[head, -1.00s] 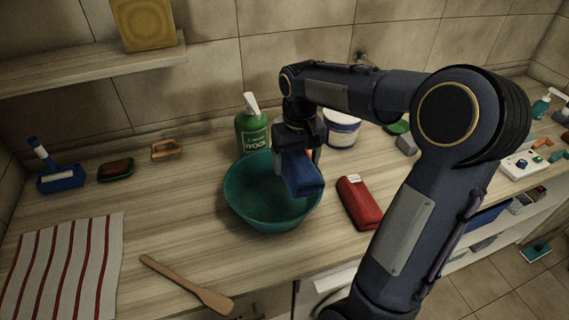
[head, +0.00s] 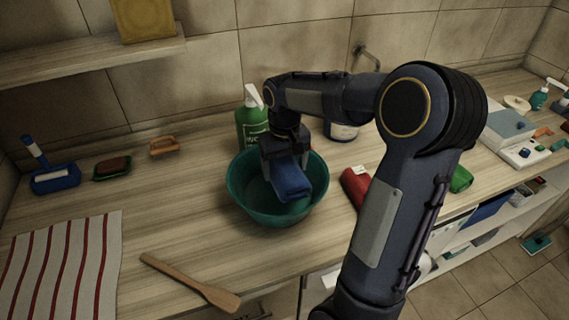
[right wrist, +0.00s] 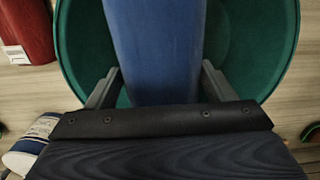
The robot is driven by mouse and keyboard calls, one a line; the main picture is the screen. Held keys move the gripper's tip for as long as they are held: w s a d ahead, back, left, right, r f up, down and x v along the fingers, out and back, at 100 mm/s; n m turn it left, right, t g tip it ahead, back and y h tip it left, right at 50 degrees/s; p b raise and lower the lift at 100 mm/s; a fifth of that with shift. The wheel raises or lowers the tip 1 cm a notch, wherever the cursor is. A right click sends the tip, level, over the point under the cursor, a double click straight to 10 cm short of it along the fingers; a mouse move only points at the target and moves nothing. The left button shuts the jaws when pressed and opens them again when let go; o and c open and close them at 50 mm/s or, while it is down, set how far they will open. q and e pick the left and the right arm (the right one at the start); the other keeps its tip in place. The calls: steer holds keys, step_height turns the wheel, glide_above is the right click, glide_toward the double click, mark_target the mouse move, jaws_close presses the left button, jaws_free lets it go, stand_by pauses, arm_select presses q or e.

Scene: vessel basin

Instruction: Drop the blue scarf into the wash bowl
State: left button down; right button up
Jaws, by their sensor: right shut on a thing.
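The blue scarf (head: 291,182) is a folded bundle held in my right gripper (head: 287,166). In the head view it hangs over the inside of the green wash bowl (head: 246,202), which stands on the wooden counter. In the right wrist view the scarf (right wrist: 155,45) lies between the two fingers, with the bowl (right wrist: 80,50) behind it all around. I cannot tell whether the scarf touches the bowl's bottom. The right gripper is shut on the scarf. My left gripper is not in view.
A wooden spatula (head: 190,283) and striped towel (head: 65,262) lie at the front left.

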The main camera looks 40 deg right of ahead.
mark_target(285, 163)
steer(key=o, duration=1.2)
step_height(285, 163, up, 8)
steer(key=shift+f, duration=0.15)
steer(key=shift+s+a, duration=0.2)
steer(key=s+a+f+t+y, duration=0.1)
steer(key=s+a+t, duration=0.1)
steer(key=s+a, duration=0.2)
steer(key=s+a+f+n+t+y, duration=0.1)
steer(key=s+a+f, duration=0.1)
steer(key=s+a, duration=0.3)
steer(key=s+a+f+t+y, duration=0.1)
steer(key=s+a+f+t, duration=0.1)
steer(key=s+a, duration=0.3)
steer(key=shift+s+a+n+t+y, duration=0.15)
steer(key=shift+s+n+y, duration=0.05)
steer(key=shift+s, duration=0.85)
steer(key=shift+s+a+n+t+y, duration=0.1)
steer(key=shift+s+n+t+y, duration=0.1)
steer(key=shift+s, duration=0.85)
